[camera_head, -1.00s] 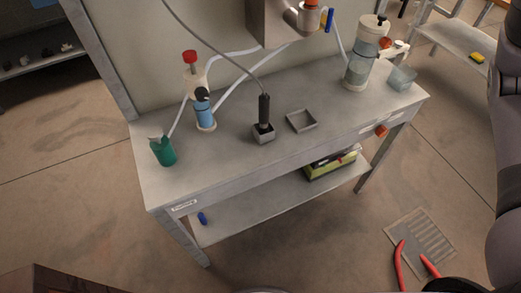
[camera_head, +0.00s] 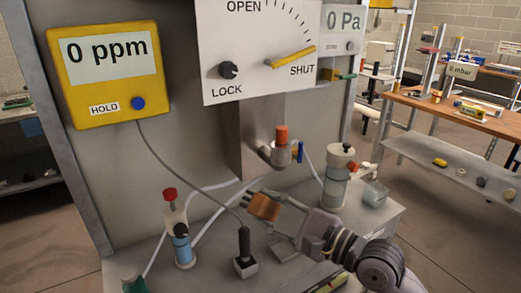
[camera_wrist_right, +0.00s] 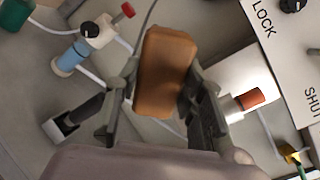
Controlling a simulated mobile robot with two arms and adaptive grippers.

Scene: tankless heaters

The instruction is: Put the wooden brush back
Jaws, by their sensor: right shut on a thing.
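The wooden brush (camera_head: 263,206) shows as an orange-brown block at the end of my right gripper (camera_head: 276,208) in the head view. The right gripper is shut on it above the metal bench. In the right wrist view the brush (camera_wrist_right: 166,72) sits between the two fingers, its broad brown face toward the camera. A small grey square tray (camera_head: 286,247) lies on the bench below the gripper, partly covered by the arm. My left gripper is not in view.
A black probe (camera_head: 244,241) stands in a square holder, cabled to the yellow meter (camera_head: 104,70). A blue bottle (camera_head: 183,248) with a red-topped fitting is left; a clear cylinder (camera_head: 336,186) is right. A metal block with an orange-capped valve (camera_head: 281,140) is behind.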

